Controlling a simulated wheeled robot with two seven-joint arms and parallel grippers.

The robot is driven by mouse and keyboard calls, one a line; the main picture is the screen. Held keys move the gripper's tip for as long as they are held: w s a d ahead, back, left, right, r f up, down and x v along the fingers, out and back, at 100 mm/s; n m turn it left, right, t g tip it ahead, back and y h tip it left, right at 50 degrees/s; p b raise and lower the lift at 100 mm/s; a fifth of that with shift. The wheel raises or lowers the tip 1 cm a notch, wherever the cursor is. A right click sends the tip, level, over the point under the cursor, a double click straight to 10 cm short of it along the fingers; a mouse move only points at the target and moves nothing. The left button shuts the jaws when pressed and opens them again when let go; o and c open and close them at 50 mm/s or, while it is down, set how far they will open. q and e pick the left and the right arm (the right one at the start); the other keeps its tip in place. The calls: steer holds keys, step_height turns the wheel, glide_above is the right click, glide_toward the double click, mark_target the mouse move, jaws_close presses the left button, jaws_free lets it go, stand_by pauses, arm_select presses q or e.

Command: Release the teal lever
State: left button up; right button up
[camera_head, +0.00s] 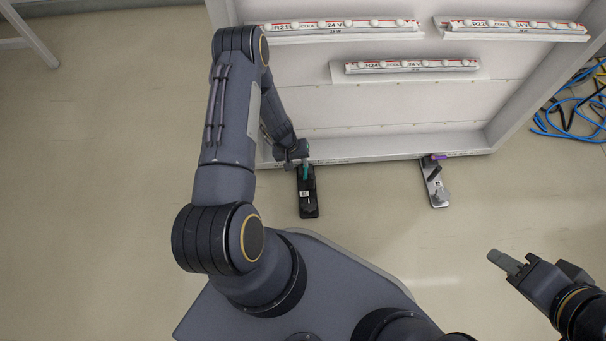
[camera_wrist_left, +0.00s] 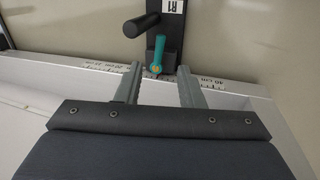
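The teal lever (camera_head: 306,173) is on a black clamp (camera_head: 308,200) that sits at the front edge of the white lightbox frame. In the left wrist view the teal lever (camera_wrist_left: 157,55) stands just beyond and between the fingertips, with a black knob beside it on the clamp's plate. My left gripper (camera_head: 297,157) is at the clamp; in the left wrist view its two fingers (camera_wrist_left: 160,70) are apart with nothing between them. My right gripper (camera_head: 505,262) is at the lower right, away from the clamps; its finger gap cannot be made out.
A second, grey clamp with a purple lever (camera_head: 438,157) sits further right on the frame's edge. The white frame (camera_head: 390,145) holds several light strips (camera_head: 410,66). Blue cables (camera_head: 572,115) lie at the right. The floor in front is clear.

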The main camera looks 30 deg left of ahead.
mark_target(305, 175)
arm_select(q)
steer(key=b+x, duration=0.3)
steer(key=x, duration=0.5)
steer(key=shift+b, duration=0.3)
steer(key=shift+r, duration=0.1)
